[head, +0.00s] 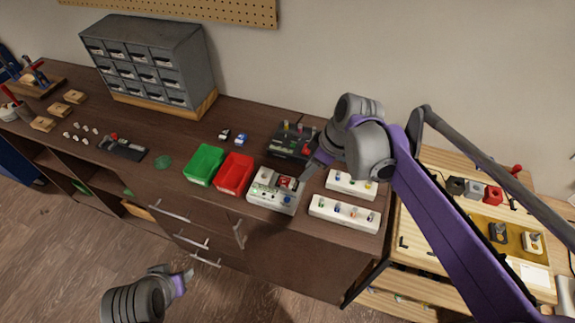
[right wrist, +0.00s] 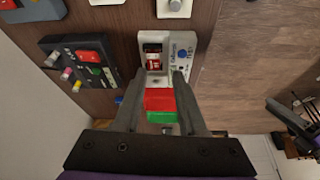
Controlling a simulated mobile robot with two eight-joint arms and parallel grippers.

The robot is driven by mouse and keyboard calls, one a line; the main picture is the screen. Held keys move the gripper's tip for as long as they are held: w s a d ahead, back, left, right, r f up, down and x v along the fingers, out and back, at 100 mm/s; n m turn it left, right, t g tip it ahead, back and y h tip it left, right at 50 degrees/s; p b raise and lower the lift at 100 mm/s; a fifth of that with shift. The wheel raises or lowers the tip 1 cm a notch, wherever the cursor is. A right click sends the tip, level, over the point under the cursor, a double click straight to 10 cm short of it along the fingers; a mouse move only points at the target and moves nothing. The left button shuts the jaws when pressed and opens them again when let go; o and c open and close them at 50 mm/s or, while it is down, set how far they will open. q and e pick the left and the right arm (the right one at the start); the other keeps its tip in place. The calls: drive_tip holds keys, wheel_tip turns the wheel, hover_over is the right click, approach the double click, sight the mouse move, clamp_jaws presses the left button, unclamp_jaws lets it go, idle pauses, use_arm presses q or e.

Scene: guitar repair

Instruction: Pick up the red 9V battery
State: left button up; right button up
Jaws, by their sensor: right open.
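A small red block with pale markings, seemingly the red 9V battery (right wrist: 153,62), sits in a dark recess of a white control box (right wrist: 180,43). In the head view, the red battery (head: 286,182) shows on top of the white box (head: 262,195). My right gripper (right wrist: 158,77) is open and empty, its fingertips pointing at the box, with the battery just beyond the gap between them. In the head view my right gripper (head: 312,168) is above the box's upper right side. My left gripper (head: 188,275) is low in front of the bench, away from the battery; its jaws are unclear.
A red bin (head: 235,174) and a green bin (head: 204,164) stand left of the box. A black box (head: 290,141) with coloured knobs is behind it. Two white strips with knobs (head: 345,213) are at right. A grey drawer cabinet (head: 150,60) stands at the back left.

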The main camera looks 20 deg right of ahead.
drive_tip(key=w, duration=0.2)
drive_tip(key=n, duration=0.1)
approach(288, 181)
wheel_tip(288, 181, down, 2)
drive_tip(key=shift+w+f+y, duration=0.15)
drive_tip(key=shift+f+y, duration=0.1)
drive_tip(key=shift+y, duration=0.05)
drive_tip(key=x, duration=0.5)
drive_tip(key=shift+w+a+f, duration=0.2)
drive_tip(key=shift+a+f, duration=0.05)
drive_tip(key=shift+f, duration=0.05)
clamp_jaws()
